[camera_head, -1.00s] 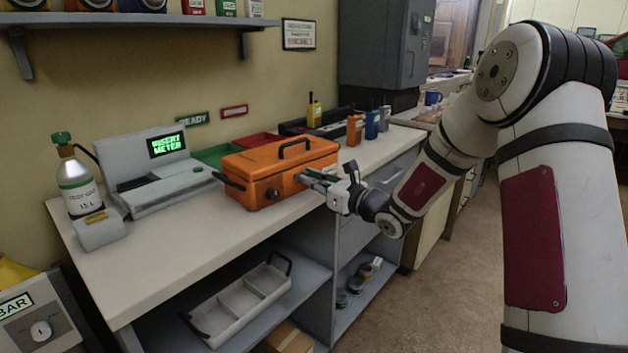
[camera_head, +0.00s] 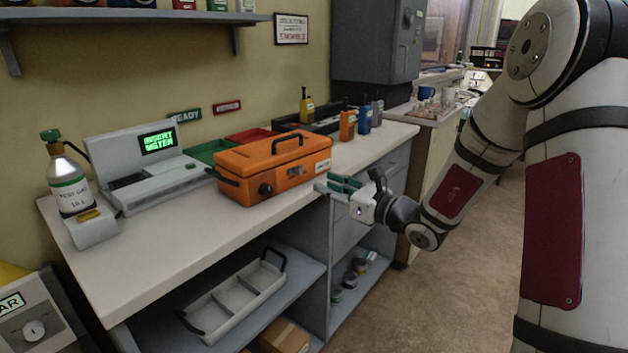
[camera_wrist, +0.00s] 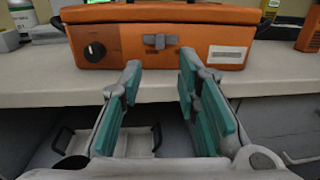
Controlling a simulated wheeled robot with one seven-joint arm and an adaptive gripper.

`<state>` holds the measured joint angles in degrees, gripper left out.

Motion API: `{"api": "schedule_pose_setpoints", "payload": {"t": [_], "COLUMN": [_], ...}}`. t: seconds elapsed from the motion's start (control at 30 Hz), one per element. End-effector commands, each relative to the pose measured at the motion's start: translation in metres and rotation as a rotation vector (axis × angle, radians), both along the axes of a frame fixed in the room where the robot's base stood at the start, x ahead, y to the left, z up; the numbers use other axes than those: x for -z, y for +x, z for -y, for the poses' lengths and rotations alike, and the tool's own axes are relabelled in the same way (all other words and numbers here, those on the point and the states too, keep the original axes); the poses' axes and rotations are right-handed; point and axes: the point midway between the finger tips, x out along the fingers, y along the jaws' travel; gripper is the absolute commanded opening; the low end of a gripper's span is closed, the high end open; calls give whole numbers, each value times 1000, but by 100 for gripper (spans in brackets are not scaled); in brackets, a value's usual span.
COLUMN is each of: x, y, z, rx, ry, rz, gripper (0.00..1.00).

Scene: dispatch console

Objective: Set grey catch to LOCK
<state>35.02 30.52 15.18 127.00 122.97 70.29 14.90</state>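The orange case (camera_head: 262,178) stands on the bench with its lid down. Its grey catch (camera_wrist: 160,41) is at the middle of the front face in the wrist view, with its bar lying roughly level. Small marks by the catch are too blurred to read. The catch also shows small in the head view (camera_head: 296,171). A round black knob (camera_wrist: 95,51) is left of the catch and a white label is right of it. My gripper (camera_wrist: 160,66) is open and empty, its green-padded fingers pointing at the case front, apart from the catch, which lies between them in the picture.
The bench top (camera_head: 150,238) is clear in front of the case. A grey console (camera_head: 150,170) reading INSERT METER and a gas bottle (camera_head: 68,178) stand to the left. A grey divided tray (camera_head: 232,300) lies on the shelf below. Coloured handsets stand behind.

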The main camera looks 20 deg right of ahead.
Motion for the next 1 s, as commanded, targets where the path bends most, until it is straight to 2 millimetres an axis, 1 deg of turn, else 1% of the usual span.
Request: {"api": "schedule_pose_setpoints", "payload": {"t": [0.03,0.1,0.3,0.8,0.87,0.9,0.97,1.0], "x": [0,0,0,0,-3,-7,-15,-22], "y": [-8,-17,-31,-33,-35,-38,-46,-54], "z": [5,11,19,19,14,8,-9,-23], "rx": [1,2,1,-3,-17,-38,-94,-147], "ry": [0,-1,0,-1,-12,-27,-69,-109], "rz": [0,-1,-1,1,6,13,29,46], "gripper": [30,30,30,30,30,30,30,30]}}
